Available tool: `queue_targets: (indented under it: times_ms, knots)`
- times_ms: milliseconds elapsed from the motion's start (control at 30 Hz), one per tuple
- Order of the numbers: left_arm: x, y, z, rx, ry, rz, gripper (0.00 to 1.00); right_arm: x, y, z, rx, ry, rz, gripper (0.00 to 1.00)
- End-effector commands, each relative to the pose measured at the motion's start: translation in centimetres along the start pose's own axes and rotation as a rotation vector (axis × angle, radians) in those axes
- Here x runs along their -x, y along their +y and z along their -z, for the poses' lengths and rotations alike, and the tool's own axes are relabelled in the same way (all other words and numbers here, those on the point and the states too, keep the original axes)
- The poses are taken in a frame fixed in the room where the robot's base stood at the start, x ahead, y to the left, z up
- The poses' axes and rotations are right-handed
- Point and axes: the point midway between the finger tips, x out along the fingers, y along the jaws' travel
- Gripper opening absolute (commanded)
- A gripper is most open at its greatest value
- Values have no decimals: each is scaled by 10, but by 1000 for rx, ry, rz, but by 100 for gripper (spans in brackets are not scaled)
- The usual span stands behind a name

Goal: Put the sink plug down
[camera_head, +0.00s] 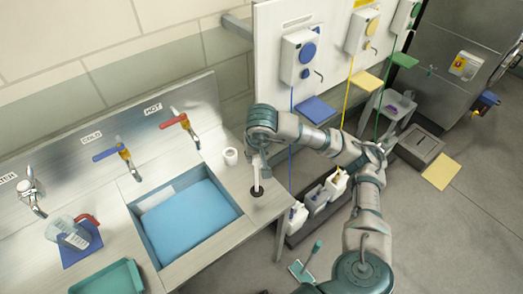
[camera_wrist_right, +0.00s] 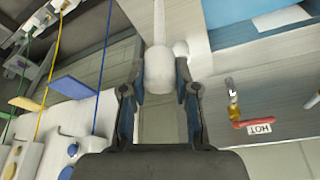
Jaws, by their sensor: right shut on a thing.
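The sink plug (camera_head: 257,191) has a dark round base and a long white handle, and it stands upright over the counter (camera_head: 229,177) just right of the sink. I cannot tell whether its base touches the counter. My right gripper (camera_head: 257,160) points down from above and is shut on the top of the handle. In the right wrist view, my gripper's two fingers (camera_wrist_right: 160,100) close around the white handle (camera_wrist_right: 158,68); the dark base is hidden there. The sink (camera_head: 150,202) is filled with blue water (camera_head: 188,222). My left gripper is not in view.
A white roll or cup (camera_head: 230,156) stands on the counter close behind the plug. Red (camera_head: 172,122) and blue (camera_head: 105,154) tap handles are at the back. A measuring jug (camera_head: 68,232) and a teal tray (camera_head: 108,278) lie left of the sink.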

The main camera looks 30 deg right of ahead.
Motion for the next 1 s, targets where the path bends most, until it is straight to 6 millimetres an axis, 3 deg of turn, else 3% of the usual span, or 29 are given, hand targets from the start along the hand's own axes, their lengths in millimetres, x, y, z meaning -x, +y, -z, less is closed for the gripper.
queue_targets:
  times_ms: [133, 333, 633, 967, 1000]
  knots:
    - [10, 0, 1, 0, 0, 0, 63, -10, 22, 33, -8, 0, -1, 0]
    - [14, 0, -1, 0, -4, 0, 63, -22, 35, 55, -3, 1, 1, 0]
    - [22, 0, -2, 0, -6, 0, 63, -54, 35, 47, 0, 1, -1, 0]
    - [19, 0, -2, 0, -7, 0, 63, -59, 35, 46, -1, 3, 0, 0]
    - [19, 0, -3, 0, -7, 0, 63, -60, 35, 45, -1, 2, 0, 32]
